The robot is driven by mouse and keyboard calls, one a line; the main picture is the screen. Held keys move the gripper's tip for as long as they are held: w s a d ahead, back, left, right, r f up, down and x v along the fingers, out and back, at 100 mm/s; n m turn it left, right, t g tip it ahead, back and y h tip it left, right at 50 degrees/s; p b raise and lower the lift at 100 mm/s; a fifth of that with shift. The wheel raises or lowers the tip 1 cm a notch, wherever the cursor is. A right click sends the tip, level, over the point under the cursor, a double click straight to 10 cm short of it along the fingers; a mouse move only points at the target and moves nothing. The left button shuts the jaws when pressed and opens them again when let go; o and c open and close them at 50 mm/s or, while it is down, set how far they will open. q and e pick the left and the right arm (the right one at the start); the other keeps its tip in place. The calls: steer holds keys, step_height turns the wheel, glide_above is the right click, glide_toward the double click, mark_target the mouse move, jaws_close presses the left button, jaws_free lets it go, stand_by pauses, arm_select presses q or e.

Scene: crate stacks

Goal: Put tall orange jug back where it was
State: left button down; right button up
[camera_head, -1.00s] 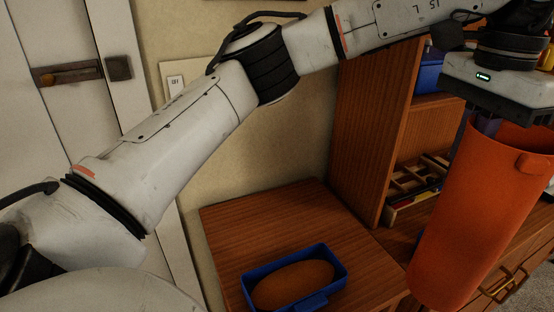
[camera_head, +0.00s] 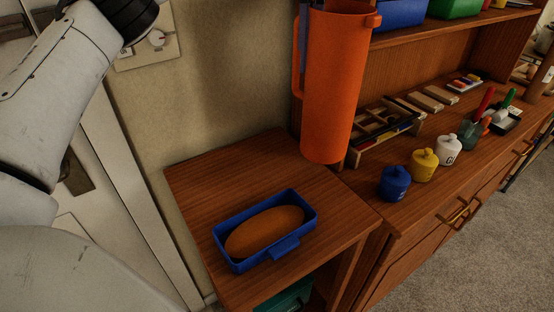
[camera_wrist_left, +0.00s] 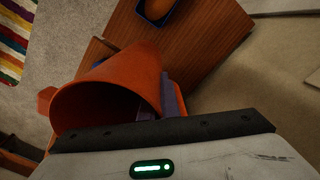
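The tall orange jug (camera_head: 337,90) hangs nearly upright in the air in the head view, in front of the shelf's side panel. Its spout side faces right and its handle left. My left gripper (camera_head: 303,38) is mostly above the picture; a purple-grey finger shows at the handle side. In the left wrist view the jug (camera_wrist_left: 115,90) shows its open mouth, and the purple-grey fingers (camera_wrist_left: 172,100) of my left gripper sit against its side. The gripper appears shut on the jug, though the contact itself is partly hidden. My right gripper is not in view.
A low wooden side table (camera_head: 195,180) carries a blue tray (camera_head: 285,246) with a brown oval loaf (camera_head: 265,232). Its back part is bare. On the cabinet at right stand blue (camera_head: 395,183), yellow (camera_head: 424,165) and white (camera_head: 448,150) pots, and a wooden organiser (camera_head: 385,128).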

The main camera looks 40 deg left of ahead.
arm_select(q)
steer(key=a+n, duration=0.7)
steer(key=a, duration=0.4)
step_height(320, 180, down, 10)
steer(key=b, duration=0.3)
steer(key=shift+s+a+r+b, duration=0.2)
steer(key=shift+s+b, duration=0.1)
steer(key=shift+s, duration=0.05)
steer(key=shift+f, duration=0.2)
steer(key=c, duration=2.2)
jaws_free()
steer(key=shift+o, duration=0.9)
